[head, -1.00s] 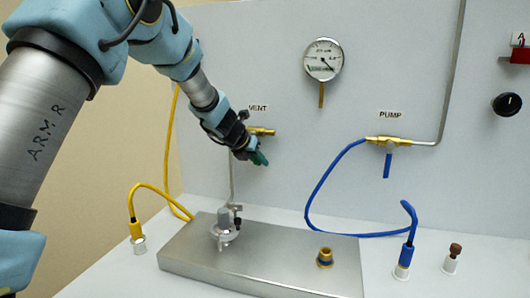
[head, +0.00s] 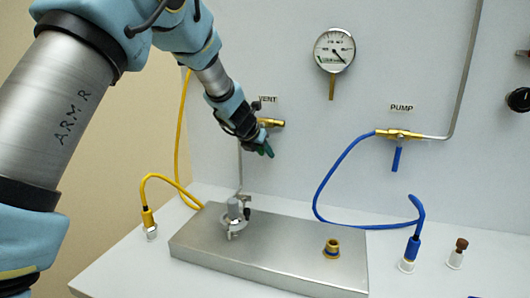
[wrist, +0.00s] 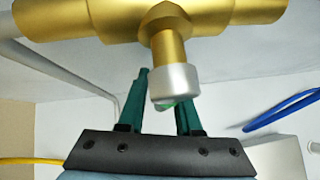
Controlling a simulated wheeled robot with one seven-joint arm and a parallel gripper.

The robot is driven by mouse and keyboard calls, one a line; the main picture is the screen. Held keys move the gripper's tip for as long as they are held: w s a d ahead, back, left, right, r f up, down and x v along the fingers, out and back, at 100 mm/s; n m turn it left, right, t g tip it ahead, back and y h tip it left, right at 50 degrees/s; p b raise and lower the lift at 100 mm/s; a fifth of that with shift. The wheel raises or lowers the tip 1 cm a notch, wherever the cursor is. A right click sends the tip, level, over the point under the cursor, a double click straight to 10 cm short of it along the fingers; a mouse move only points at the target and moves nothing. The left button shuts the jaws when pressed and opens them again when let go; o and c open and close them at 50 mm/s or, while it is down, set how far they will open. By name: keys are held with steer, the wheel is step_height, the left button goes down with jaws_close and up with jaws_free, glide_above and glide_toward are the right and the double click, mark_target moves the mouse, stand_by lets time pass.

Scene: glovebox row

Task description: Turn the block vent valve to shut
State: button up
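The vent valve (head: 272,122) is a brass body on the back panel under the VENT label. In the wrist view its brass body (wrist: 110,14) spans the top, with a stem and silver collar (wrist: 174,84) pointing down. A small bright green piece (wrist: 168,105) shows below the collar; it may be the handle, mostly hidden. My gripper (head: 266,153) is just below the valve. In the wrist view my gripper's dark green fingers (wrist: 163,90) stand apart, with a gap between them. The collar overlaps the right finger, so contact is unclear.
The pump valve (head: 398,134) with a blue handle is to the right, with a blue hose (head: 322,190). A gauge (head: 334,50) hangs above. A steel block (head: 280,250) with a clear fitting lies below. A yellow hose (head: 178,130) runs at the left.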

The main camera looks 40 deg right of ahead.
steer(key=shift+o, duration=0.9)
steer(key=shift+r, duration=0.1)
steer(key=v, duration=1)
steer(key=shift+a+r, duration=0.2)
steer(key=shift+r, duration=0.05)
steer(key=shift+s, duration=0.1)
